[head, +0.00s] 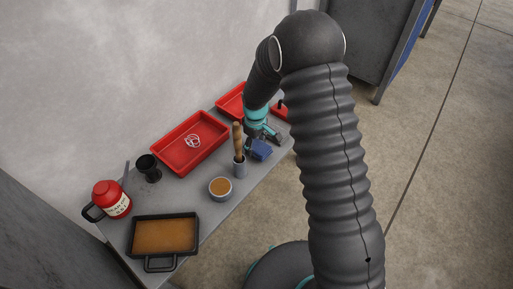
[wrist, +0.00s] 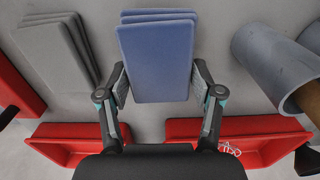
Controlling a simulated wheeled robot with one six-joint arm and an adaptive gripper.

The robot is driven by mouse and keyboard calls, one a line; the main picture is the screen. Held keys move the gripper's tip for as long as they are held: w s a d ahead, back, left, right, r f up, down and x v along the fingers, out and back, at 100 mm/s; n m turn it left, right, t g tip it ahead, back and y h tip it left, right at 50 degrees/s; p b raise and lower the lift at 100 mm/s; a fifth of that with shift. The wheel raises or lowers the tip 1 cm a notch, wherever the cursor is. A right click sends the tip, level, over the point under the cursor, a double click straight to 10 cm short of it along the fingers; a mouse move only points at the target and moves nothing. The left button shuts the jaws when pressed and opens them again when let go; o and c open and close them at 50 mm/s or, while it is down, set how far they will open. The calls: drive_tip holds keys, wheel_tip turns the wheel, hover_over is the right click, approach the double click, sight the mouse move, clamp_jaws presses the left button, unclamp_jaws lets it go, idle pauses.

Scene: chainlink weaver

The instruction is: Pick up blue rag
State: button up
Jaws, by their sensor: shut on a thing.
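The blue rag (wrist: 157,62) is a folded, layered rectangle in the upper middle of the wrist view. My gripper (wrist: 157,84) has one finger on each side of it and is shut on it. In the head view the blue rag (head: 261,150) shows at the right part of the bench, just below my gripper (head: 257,140). I cannot tell whether the rag is clear of the bench top.
A grey folded stack (wrist: 58,50) lies left of the rag in the wrist view. A grey cylinder holder (head: 240,168) with a wooden handle stands close by. A red tray (head: 163,160), a bowl (head: 220,188), a pan (head: 150,262) and a red jug (head: 112,199) occupy the bench.

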wheel_tip(320, 180, up, 2)
drive_tip(key=shift+r, duration=0.1)
drive_tip(key=s+d+r, duration=0.6)
drive_tip(key=d+r, duration=0.1)
drive_tip(key=d, duration=0.2)
drive_tip(key=shift+s+d, duration=0.25)
drive_tip(key=shift+s, duration=0.15)
